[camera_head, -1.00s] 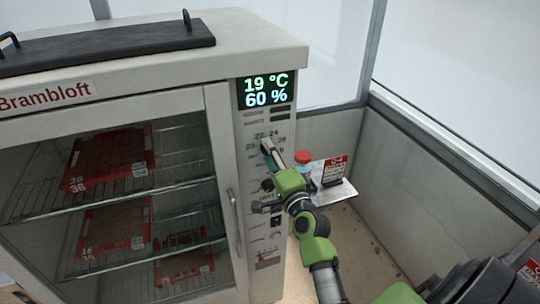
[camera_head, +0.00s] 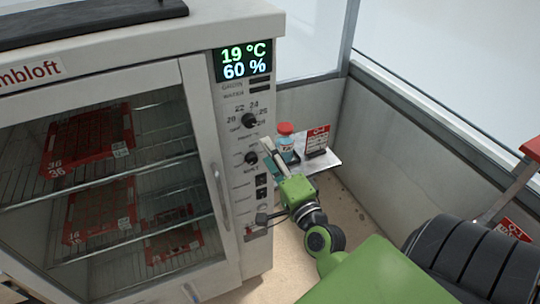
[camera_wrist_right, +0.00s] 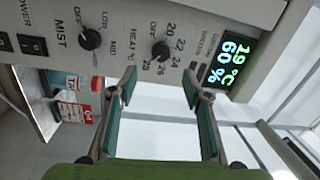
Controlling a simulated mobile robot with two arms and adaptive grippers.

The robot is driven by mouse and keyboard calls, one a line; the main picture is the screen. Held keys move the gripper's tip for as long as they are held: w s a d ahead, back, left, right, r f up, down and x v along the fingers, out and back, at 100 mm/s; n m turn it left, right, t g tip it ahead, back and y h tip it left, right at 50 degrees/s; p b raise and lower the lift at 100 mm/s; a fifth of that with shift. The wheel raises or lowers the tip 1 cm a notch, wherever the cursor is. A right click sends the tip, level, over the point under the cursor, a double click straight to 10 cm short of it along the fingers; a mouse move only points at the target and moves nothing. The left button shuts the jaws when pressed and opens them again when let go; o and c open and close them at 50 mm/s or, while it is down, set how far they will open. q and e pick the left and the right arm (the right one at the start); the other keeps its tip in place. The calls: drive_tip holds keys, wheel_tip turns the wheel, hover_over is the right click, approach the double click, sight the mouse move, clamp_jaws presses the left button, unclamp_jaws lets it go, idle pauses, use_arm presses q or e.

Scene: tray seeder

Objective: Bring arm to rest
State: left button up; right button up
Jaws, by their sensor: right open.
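My right arm (camera_head: 345,270) comes in from the lower right in the head view. Its gripper (camera_head: 269,152) is in front of the cabinet's control panel, apart from the knobs. In the right wrist view the gripper (camera_wrist_right: 165,85) is open, with nothing between its teal-padded fingers. The heat knob (camera_head: 249,120) is on the panel below the display (camera_head: 243,61), which reads 19 °C and 60 %. The heat knob also shows in the wrist view (camera_wrist_right: 160,51). The mist knob (camera_head: 251,158) sits lower. My left gripper is not in view.
The Brambloft cabinet (camera_head: 192,130) stands at the left with its glass door shut and red trays (camera_head: 88,140) on wire shelves. A small shelf (camera_head: 325,163) right of the panel holds a red-capped bottle (camera_head: 285,143) and a red-and-white card (camera_head: 317,140). A wall closes the right side.

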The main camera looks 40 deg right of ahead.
idle(0.5)
drive_tip(key=s+a+f+n+g+y+b, duration=0.1)
drive_tip(key=s+a+f+n+g+b, duration=0.25)
drive_tip(key=f, duration=1.35)
drive_tip(key=s+a+f+n+g+y+b, duration=0.2)
drive_tip(key=a+f+n, duration=0.2)
drive_tip(key=f, duration=1.2)
drive_tip(key=s+a+f+n+g+y+b, duration=0.1)
drive_tip(key=s+a+f+n+g+b, duration=0.25)
drive_tip(key=f, duration=1.35)
drive_tip(key=s+a+f+n+g+b, duration=0.3)
drive_tip(key=s+f+n+g, duration=0.25)
drive_tip(key=s+f, duration=1.2)
drive_tip(key=s+d+f+n+g+b, duration=0.1)
drive_tip(key=s+f+n, duration=0.1)
drive_tip(key=s+f, duration=0.2)
drive_tip(key=s+d+f+n+g+b, duration=0.1)
drive_tip(key=s+f, duration=0.4)
drive_tip(key=s, duration=0.5)
drive_tip(key=shift+s+d+f+n+g, duration=0.15)
drive_tip(key=shift+s+d+n+g, duration=0.25)
drive_tip(key=shift+n, duration=0.55)
drive_tip(key=shift+w+a, duration=0.1)
drive_tip(key=shift+a, duration=0.05)
